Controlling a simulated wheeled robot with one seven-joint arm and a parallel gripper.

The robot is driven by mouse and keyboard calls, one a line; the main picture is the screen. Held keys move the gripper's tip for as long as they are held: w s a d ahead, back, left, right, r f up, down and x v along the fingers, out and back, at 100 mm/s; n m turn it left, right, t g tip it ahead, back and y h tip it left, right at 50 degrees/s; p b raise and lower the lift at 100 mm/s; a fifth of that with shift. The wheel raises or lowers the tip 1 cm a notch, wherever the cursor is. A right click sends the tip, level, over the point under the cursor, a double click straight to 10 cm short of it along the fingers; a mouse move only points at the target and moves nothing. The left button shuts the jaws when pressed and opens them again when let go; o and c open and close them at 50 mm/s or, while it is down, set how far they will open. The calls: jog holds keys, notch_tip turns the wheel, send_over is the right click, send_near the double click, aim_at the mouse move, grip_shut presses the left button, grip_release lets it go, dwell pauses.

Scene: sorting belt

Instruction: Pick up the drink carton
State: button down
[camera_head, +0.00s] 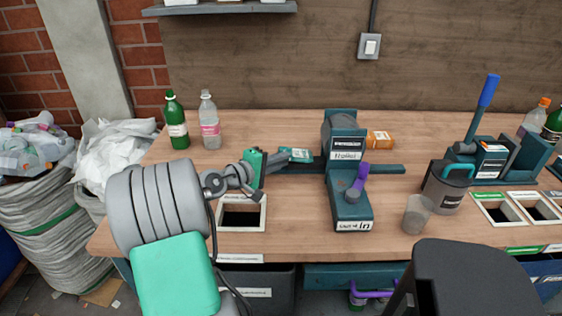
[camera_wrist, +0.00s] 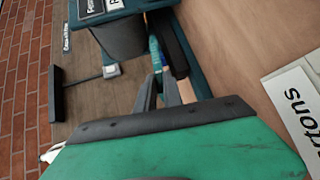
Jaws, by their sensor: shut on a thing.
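The drink carton (camera_head: 297,154), teal with a white part, lies on its side at the tip of my gripper (camera_head: 290,165) in the head view, left of the press-like stand.
The dark teal stand (camera_head: 346,172) is close on the right. An orange box (camera_head: 379,140) lies behind it. A green bottle (camera_head: 176,122) and a clear bottle (camera_head: 209,124) stand at back left. A framed opening (camera_head: 219,223) is in front; a grey cup (camera_head: 417,214) stands right.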

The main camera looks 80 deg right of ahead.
jog(key=r+p+v, duration=0.1)
jog(key=p+v, duration=0.4)
jog(key=v, duration=0.9)
jog(key=shift+r, duration=0.45)
